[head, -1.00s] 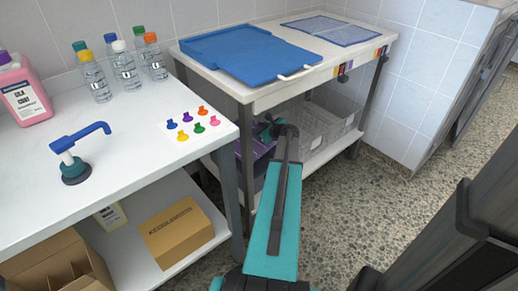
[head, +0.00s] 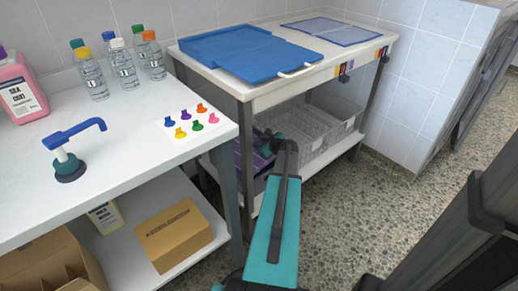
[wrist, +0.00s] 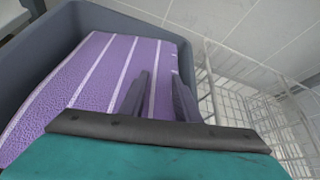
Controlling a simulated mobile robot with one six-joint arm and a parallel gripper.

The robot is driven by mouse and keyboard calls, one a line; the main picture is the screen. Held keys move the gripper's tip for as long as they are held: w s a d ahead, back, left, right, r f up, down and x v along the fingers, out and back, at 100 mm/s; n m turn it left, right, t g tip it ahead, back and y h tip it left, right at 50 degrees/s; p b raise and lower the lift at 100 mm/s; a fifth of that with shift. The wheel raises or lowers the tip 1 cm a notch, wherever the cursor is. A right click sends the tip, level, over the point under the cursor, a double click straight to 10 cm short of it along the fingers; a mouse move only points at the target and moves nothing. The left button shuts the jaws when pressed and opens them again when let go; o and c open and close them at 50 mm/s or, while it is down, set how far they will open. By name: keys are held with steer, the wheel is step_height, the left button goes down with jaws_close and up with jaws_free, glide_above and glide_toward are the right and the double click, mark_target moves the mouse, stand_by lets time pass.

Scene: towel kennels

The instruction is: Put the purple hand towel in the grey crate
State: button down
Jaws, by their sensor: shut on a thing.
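The purple hand towel (wrist: 85,85), with white stripes, lies under and in front of my gripper (wrist: 162,78) in the wrist view. My gripper is shut on it, with the fingers close together over its right part. The grey crate's (wrist: 110,18) walls show beyond and to the left of the towel, which is within the crate's outline from above. I cannot tell whether it rests on the crate's bottom. In the head view, my arm reaches to the lower shelf and mostly hides the towel (head: 262,159) and the crate.
A white wire basket (head: 335,137) stands right beside the crate on the lower shelf. A table leg (head: 247,170) is close to my arm's left. The speckled floor on the right is clear.

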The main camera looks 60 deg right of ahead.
steer(key=shift+f+b, duration=0.4)
steer(key=shift+f, duration=1.15)
steer(key=c, duration=1.3)
jaws_free()
steer(key=shift+c, duration=0.2)
steer(key=shift+v, duration=0.85)
steer(key=p+v, duration=0.3)
steer(key=v, duration=0.7)
steer(key=shift+s+a+r, duration=0.1)
steer(key=shift+s, duration=0.1)
